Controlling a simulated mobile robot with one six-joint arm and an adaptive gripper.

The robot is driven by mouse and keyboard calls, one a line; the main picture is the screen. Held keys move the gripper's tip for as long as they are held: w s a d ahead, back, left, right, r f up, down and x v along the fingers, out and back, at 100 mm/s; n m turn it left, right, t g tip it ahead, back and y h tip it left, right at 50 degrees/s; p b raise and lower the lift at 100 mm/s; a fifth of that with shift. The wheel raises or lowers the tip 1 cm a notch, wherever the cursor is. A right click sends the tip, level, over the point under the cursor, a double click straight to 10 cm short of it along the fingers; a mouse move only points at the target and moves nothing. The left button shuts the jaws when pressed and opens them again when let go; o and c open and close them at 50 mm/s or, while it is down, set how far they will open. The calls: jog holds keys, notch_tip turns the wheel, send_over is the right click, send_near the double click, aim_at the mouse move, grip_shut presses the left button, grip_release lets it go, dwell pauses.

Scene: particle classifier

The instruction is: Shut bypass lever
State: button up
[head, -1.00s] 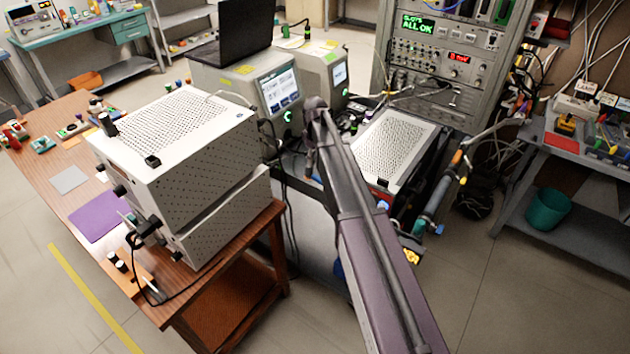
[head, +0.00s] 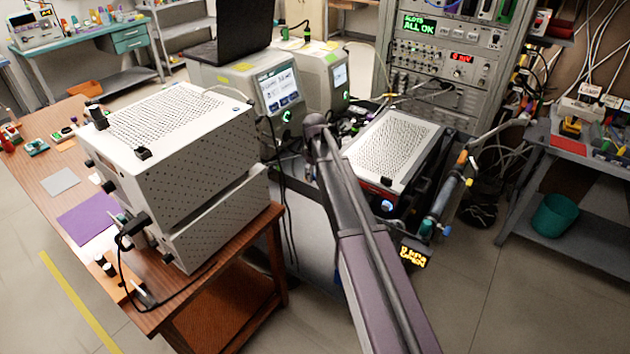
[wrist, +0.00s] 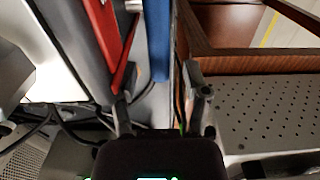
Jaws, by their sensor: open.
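In the head view my arm (head: 372,265) reaches between the wooden table and the perforated instrument (head: 395,140); its end is hidden. In the wrist view my gripper (wrist: 163,103) is open, its two dark fingers apart with nothing visibly held. A red bar (wrist: 122,70) lies ahead to the left of the gap and a blue bar (wrist: 160,40) ahead in line with it. I cannot tell whether either is the bypass lever.
The wooden table (head: 60,180) carries a stacked white unit (head: 185,135) with cables. A rack (head: 440,75) and a shelf with a teal bin (head: 553,215) stand behind and right. In the wrist view a perforated panel (wrist: 270,110) is close right. Open floor lies at lower right.

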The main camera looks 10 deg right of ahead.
jog(key=shift+f, duration=0.4)
jog(key=shift+c, duration=0.2)
